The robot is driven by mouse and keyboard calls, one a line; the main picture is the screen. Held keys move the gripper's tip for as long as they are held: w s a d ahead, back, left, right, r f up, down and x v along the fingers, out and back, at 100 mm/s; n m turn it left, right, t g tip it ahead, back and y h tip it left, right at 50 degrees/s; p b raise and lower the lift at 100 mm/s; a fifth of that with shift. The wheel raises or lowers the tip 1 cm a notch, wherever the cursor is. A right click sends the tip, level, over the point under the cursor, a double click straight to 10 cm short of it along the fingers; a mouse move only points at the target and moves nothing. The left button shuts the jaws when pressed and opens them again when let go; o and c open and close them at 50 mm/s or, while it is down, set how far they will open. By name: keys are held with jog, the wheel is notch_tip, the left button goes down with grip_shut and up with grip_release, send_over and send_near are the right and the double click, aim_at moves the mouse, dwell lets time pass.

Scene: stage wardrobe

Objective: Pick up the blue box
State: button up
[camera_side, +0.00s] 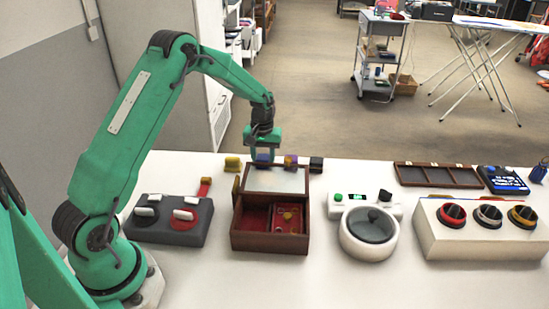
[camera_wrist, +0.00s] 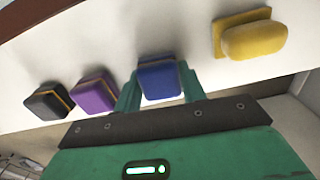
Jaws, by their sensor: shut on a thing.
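The blue box (camera_wrist: 160,82) is a small rounded block, seen in the wrist view between the two green fingers of my gripper (camera_wrist: 158,88). The fingers are closed against its two sides. In the side view my gripper (camera_side: 263,155) points down behind the wooden case, with the blue box (camera_side: 263,159) between its fingertips, partly hidden by the raised lid. I cannot tell whether the box touches the white table or is slightly above it.
In the side view, a yellow box (camera_side: 233,163) is left of my gripper; purple (camera_side: 290,161) and black (camera_side: 316,164) boxes are right. The wooden case (camera_side: 270,246) with its raised lid stands in front. A grey switch panel (camera_side: 168,232) and a white round device (camera_side: 368,238) flank it.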

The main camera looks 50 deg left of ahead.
aim_at(263, 157)
jog(key=shift+r, duration=0.15)
notch_tip(263, 157, up, 10)
jog(key=shift+f, duration=0.1)
dwell(0.6)
jog(key=shift+d, duration=0.15)
dwell(0.4)
